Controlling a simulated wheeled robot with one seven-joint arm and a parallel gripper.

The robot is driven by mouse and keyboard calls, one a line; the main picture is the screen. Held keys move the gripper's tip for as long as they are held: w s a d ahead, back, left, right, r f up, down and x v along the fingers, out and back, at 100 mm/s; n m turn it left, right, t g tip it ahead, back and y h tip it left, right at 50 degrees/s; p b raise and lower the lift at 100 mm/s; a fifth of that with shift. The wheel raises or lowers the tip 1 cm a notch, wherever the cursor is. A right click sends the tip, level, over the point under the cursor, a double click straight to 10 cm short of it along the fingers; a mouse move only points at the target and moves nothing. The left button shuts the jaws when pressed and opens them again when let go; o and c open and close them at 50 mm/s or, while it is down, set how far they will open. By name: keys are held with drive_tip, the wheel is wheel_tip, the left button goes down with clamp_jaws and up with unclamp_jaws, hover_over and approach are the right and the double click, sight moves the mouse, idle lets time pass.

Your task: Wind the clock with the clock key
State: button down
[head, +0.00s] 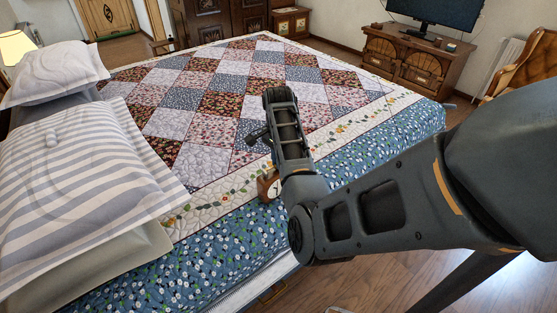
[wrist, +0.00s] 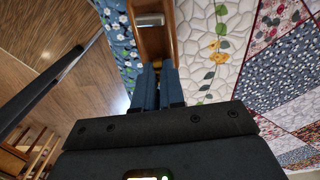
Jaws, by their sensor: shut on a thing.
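The clock (head: 267,188) is a small wooden thing on the bed's near side, partly hidden behind my arm in the head view. A bit of its pale face shows there. In the wrist view the clock (wrist: 154,40) is brown wood with a small metal plate on it. My gripper (wrist: 156,68) is shut at the clock's near edge. A small brass-coloured bit, seemingly the clock key (wrist: 155,64), shows between the fingertips, against or very near the clock. Most of the key is hidden, so how deep it sits cannot be told. My arm hides the fingers in the head view.
The clock is on a bed with a patchwork quilt (head: 190,93); striped pillows (head: 75,170) lie at the left. A wooden cabinet with a screen (head: 435,12) stands at the back right. The quilt beyond my arm is clear.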

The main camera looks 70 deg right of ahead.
drive_tip(key=m, duration=0.5)
drive_tip(key=shift+m, duration=0.3)
drive_tip(key=m, duration=1)
drive_tip(key=shift+w+m, duration=0.1)
drive_tip(key=shift+m, duration=0.3)
drive_tip(key=m, duration=0.4)
drive_tip(key=shift+m, duration=0.3)
drive_tip(key=m+b, duration=0.1)
drive_tip(key=m, duration=0.1)
drive_tip(key=shift+f+m, duration=0.1)
drive_tip(key=shift+m, duration=0.2)
drive_tip(key=m+b, duration=0.3)
drive_tip(key=shift+f+b, duration=0.1)
drive_tip(key=shift+b, duration=0.2)
drive_tip(key=m+b, duration=0.1)
drive_tip(key=b, duration=0.3)
drive_tip(key=shift+m, duration=0.4)
drive_tip(key=shift+b, duration=0.8)
drive_tip(key=m+b, duration=0.3)
drive_tip(key=b, duration=0.6)
